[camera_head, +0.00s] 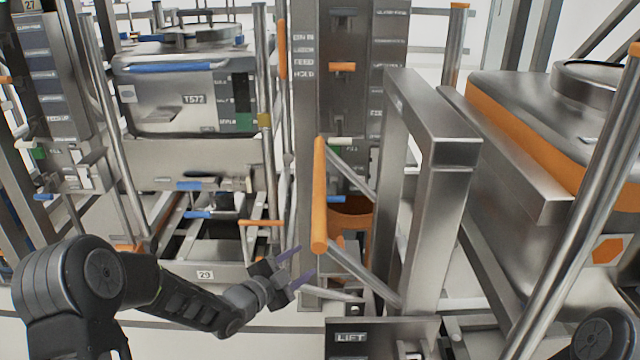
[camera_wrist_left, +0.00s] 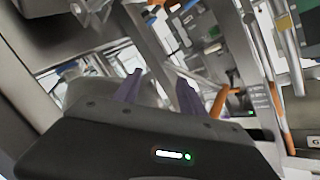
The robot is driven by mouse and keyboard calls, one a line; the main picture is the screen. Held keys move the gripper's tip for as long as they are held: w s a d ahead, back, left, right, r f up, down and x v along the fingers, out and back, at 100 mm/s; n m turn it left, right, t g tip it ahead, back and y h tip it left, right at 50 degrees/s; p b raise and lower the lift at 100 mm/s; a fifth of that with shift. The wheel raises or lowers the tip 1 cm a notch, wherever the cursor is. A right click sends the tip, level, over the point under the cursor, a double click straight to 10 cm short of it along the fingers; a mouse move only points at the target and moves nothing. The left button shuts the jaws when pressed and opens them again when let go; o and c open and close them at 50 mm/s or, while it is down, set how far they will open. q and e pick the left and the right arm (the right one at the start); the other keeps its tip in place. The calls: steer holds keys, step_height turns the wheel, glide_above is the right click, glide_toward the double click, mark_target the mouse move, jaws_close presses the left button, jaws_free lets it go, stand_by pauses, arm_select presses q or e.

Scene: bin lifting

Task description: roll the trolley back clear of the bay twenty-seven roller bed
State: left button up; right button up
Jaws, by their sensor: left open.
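A steel trolley frame (camera_head: 447,165) stands right of centre, with an upright orange handle (camera_head: 319,195) on its left and a plate marked LIFT (camera_head: 380,337) low in front. My left gripper (camera_head: 294,267) is open and empty, just left of and below the handle's lower end, apart from it. In the left wrist view its two purple fingers (camera_wrist_left: 158,92) are spread with nothing gripped between them. A 27 label (camera_head: 31,6) is on a post at the top left; which roller bed it marks is unclear. My right gripper is out of view.
A steel bin marked T572 (camera_head: 160,105) sits in a rack at left, above a rail labelled 29 (camera_head: 205,274). An orange-banded bin (camera_head: 540,140) stands at right behind a slanted steel pole (camera_head: 588,190). Pale floor shows at lower left.

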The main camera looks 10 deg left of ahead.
mark_target(321, 183)
arm_select(q)
step_height(321, 183, up, 17)
steer(key=w+m+t+h, duration=0.1)
steer(key=m+h, duration=0.3)
steer(key=m, duration=0.5)
steer(key=shift+w+a+t, duration=0.35)
steer(key=shift+t, duration=0.15)
steer(key=shift+p+x, duration=0.55)
steer(key=shift+x, duration=3.35)
steer(key=shift+c, duration=0.2)
jaws_close()
